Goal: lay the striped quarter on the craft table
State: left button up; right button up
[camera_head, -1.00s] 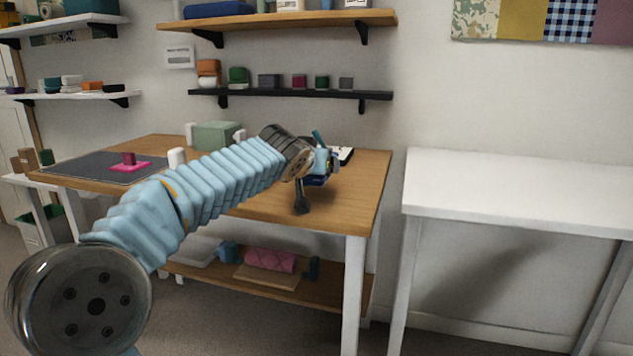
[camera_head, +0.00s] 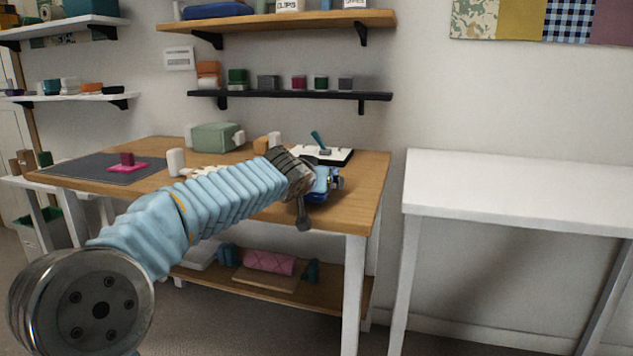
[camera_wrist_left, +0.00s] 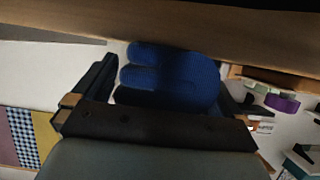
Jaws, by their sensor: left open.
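A dark blue rolled bundle with fine lines, which looks like the striped quarter (camera_wrist_left: 175,75), sits between the two fingers of my left gripper (camera_wrist_left: 165,85) in the left wrist view. A wooden surface or edge passes right by it. In the head view the blue bundle (camera_head: 319,183) shows partly behind my wrist, over the right part of the wood-topped craft table (camera_head: 362,190). My left gripper (camera_head: 318,196) is there too, open around the bundle and mostly hidden. I cannot tell whether the bundle touches the tabletop. My right gripper is not in view.
A white clipboard (camera_head: 335,157), a green box (camera_head: 213,136), a white cylinder (camera_head: 176,162) and a dark mat (camera_head: 90,171) with a pink piece (camera_head: 129,165) lie on the wooden table. A bare white table (camera_head: 520,185) stands at the right. Shelves hang above.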

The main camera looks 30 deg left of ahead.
pick_arm(q)
jog(key=shift+s+r, duration=0.1)
jog(key=shift+r, duration=0.15)
jog(key=v, duration=1.1)
jog(key=shift+s+d, duration=0.15)
jog(key=shift+s, duration=0.25)
